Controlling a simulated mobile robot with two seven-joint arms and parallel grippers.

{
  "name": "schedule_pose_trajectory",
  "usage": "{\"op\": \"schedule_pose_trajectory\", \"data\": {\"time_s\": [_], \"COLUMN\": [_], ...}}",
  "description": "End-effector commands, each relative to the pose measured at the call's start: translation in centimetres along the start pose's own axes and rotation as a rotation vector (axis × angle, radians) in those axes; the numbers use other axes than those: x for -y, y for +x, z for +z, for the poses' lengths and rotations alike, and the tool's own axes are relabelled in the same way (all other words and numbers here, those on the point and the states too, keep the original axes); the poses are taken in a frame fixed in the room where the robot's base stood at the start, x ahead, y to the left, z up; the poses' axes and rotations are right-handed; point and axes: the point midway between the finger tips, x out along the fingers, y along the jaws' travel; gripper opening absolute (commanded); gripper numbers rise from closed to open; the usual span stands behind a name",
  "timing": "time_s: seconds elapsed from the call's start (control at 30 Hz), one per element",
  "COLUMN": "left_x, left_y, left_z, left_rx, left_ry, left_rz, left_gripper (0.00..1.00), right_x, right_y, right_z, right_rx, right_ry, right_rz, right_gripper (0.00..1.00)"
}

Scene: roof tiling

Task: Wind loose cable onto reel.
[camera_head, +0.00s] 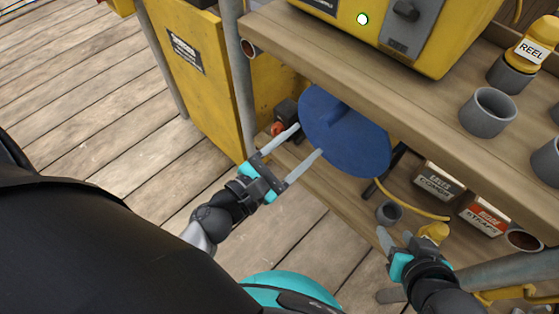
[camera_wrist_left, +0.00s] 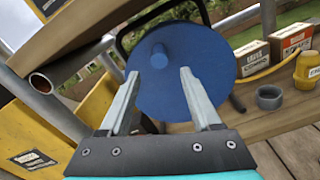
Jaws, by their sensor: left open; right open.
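The blue reel (camera_head: 345,135) stands on the lower shelf, its round flange facing me. In the left wrist view the reel (camera_wrist_left: 190,75) shows a short round knob (camera_wrist_left: 159,56) off its middle. My left gripper (camera_head: 309,139) is open, with its fingers pointing at the reel's face; it also shows in the left wrist view (camera_wrist_left: 161,82), with nothing between its fingers. A yellow cable (camera_head: 412,202) runs from under the reel along the lower shelf to the right.
A grey cup (camera_head: 389,213) and two labelled boxes, a white one (camera_head: 440,184) and a red one (camera_head: 485,213), sit on the lower shelf. The upper shelf (camera_head: 400,105) overhangs the reel. A metal post (camera_head: 238,80) stands to the left.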

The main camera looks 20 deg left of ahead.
Motion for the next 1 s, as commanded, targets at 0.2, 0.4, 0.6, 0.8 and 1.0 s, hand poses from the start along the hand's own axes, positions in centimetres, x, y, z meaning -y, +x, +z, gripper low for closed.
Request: {"op": "schedule_pose_trajectory", "data": {"time_s": [0.2,0.4,0.6,0.8,1.0], "left_x": [0.1,0.0,0.0,0.0,0.0], "left_y": [-3.5,-5.2,-5.6,-5.5,-5.5], "left_z": [0.0,0.0,0.0,0.0,0.0], "left_rx": [-0.003,0.0,0.001,0.001,0.001], "left_ry": [-0.002,-0.001,-0.001,-0.001,-0.001], "left_rz": [0.001,0.0,0.0,0.0,0.0], "left_gripper": [0.64,0.64,0.64,0.64,0.64], "right_x": [0.3,0.2,0.2,0.2,0.2], "right_y": [0.3,0.2,0.2,0.2,0.2], "right_z": [-0.3,-0.3,-0.3,-0.3,-0.3], "right_rx": [-0.03,-0.028,-0.028,-0.028,-0.028], "right_ry": [0.0,0.0,0.0,0.0,0.0], "right_rz": [-0.008,-0.007,-0.007,-0.006,-0.006], "right_gripper": [0.5,0.5,0.5,0.5,0.5]}}
